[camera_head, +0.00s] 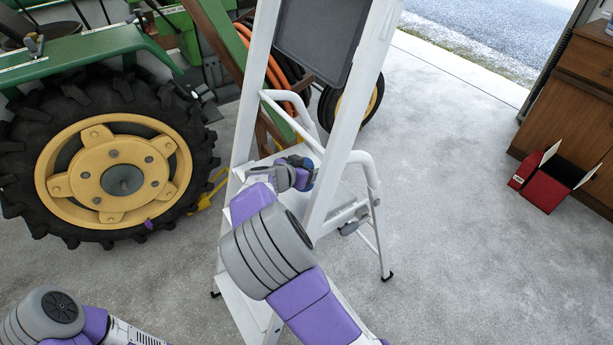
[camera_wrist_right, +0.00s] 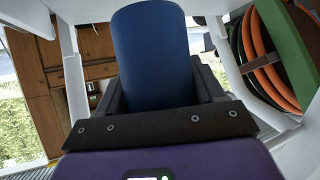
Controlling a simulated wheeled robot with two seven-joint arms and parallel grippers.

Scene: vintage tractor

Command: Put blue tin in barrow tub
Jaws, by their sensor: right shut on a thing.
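The blue tin (camera_wrist_right: 152,50) is a smooth dark blue cylinder in the right wrist view. My right gripper (camera_wrist_right: 160,88) is shut on it, with dark fingers on both sides of its lower part. In the head view my right gripper (camera_head: 303,172) is at the white stepladder (camera_head: 332,195), among its rails and above a step. The tin is mostly hidden there by the gripper and ladder. I cannot make out a barrow tub in either view. Part of my left arm shows at the lower left, but its gripper is out of view.
A green tractor with a large yellow-hubbed wheel (camera_head: 122,180) stands at the left. Orange hose (camera_head: 290,92) hangs behind the ladder. A red box (camera_head: 545,190) lies by a wooden cabinet (camera_head: 575,110) at the right. The concrete floor (camera_head: 460,200) between is clear.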

